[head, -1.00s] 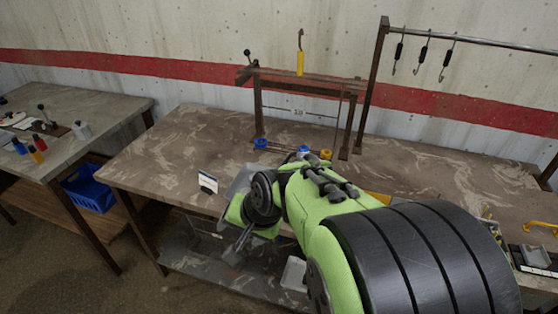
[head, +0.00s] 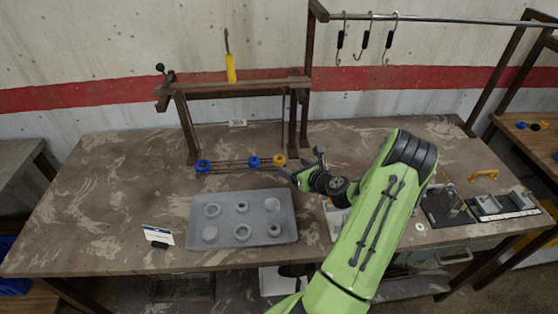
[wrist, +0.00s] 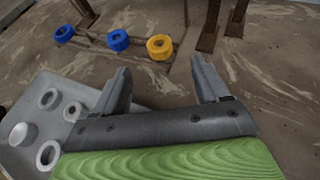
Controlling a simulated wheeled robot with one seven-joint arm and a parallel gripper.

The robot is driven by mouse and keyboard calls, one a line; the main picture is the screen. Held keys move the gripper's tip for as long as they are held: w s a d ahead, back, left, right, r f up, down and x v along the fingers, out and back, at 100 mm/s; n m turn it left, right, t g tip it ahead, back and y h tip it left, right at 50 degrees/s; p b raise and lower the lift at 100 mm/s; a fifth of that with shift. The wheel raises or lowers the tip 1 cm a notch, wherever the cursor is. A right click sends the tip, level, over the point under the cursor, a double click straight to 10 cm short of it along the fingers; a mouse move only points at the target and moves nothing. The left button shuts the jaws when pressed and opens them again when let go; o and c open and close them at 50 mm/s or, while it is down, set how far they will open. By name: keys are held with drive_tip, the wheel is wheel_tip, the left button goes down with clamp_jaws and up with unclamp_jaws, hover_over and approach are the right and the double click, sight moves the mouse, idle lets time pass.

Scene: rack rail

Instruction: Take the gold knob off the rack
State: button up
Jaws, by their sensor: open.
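The gold knob (head: 279,160) is a yellow ring-shaped piece at the right end of a low rail on the rack (head: 190,125), a dark metal frame on the table. Two blue knobs sit to its left on the rail, a near one (head: 253,161) and a far-left one (head: 203,165). In the wrist view the gold knob (wrist: 160,47) lies beyond my gripper (wrist: 163,82), between the lines of its two fingers. My gripper is open and empty, apart from the knob. In the head view my gripper (head: 303,168) is just right of the knob, its fingers partly hidden.
A grey tray (head: 220,240) with several round pieces lies in front of the rack. Hooks (head: 365,40) hang from a bar at the back right. A yellow-handled tool (head: 230,68) stands above the rack. Black fixtures (head: 450,208) are on the right. The table's left part is mostly clear.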

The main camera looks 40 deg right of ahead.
sight(281, 160)
drive_tip(key=x, duration=0.9)
drive_tip(key=shift+w+a, duration=0.1)
drive_tip(key=shift+r, duration=0.15)
drive_tip(key=shift+c, duration=1.1)
drive_tip(key=c, duration=0.9)
